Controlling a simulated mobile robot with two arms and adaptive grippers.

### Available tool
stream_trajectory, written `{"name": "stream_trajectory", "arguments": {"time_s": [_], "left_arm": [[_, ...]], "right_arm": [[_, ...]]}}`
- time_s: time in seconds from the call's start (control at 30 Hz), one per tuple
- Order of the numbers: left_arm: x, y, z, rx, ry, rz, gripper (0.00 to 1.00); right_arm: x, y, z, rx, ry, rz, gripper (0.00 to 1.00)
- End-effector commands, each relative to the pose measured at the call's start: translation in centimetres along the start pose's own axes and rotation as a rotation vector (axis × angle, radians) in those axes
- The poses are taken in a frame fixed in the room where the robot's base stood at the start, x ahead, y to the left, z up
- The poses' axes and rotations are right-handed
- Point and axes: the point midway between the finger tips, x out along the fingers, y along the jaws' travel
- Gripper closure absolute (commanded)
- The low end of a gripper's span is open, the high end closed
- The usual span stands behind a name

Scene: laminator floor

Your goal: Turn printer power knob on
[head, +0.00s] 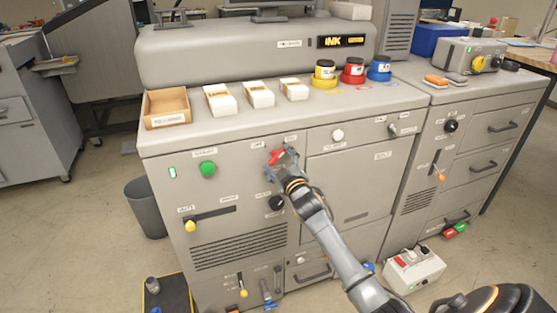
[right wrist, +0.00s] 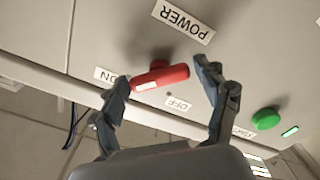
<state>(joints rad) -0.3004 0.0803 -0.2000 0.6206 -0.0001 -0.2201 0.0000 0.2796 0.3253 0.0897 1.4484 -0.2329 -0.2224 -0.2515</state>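The red power knob (head: 274,157) is on the grey printer's front panel, left of centre in the head view. In the right wrist view the red knob (right wrist: 160,76) shows large, its white mark at the end near the ON label (right wrist: 105,75). The POWER label (right wrist: 183,21) and OFF label (right wrist: 178,103) are beside it. My right gripper (head: 285,158) is at the knob, partly covering it. In the wrist view its open fingers (right wrist: 163,74) stand on either side of the knob; I cannot tell whether the left-hand finger touches it. My left gripper is not in view.
Ink jars (head: 353,71), white boxes (head: 258,95) and a wooden tray (head: 167,107) stand on top. A white switch box (head: 414,270) is on the floor.

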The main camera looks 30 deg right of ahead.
Motion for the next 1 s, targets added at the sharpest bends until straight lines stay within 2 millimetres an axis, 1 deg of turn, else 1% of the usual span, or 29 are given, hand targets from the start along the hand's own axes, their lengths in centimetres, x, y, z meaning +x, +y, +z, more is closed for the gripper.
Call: {"name": "stream_trajectory", "arguments": {"time_s": [0.33, 0.47, 0.57, 0.67, 0.9, 1.0], "left_arm": [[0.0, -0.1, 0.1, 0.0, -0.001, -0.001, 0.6], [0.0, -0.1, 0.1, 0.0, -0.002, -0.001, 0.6], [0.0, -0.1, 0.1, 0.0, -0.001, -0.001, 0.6], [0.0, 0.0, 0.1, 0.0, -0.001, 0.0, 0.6], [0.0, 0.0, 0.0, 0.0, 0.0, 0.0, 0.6], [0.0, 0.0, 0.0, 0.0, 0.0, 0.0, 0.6]], "right_arm": [[0.0, 0.1, -0.1, -0.005, 0.002, 0.001, 0.11], [-0.6, 0.0, -0.1, -0.005, 0.002, 0.001, 0.11], [-1.7, 0.0, 0.0, -0.006, 0.003, 0.0, 0.11], [-3.5, -0.1, 0.0, -0.005, 0.001, -0.001, 0.11], [-8.5, -0.1, 0.0, -0.004, 0.001, 0.0, 0.11], [-10.1, 0.0, 0.0, -0.004, 0.001, 0.0, 0.11]]}}
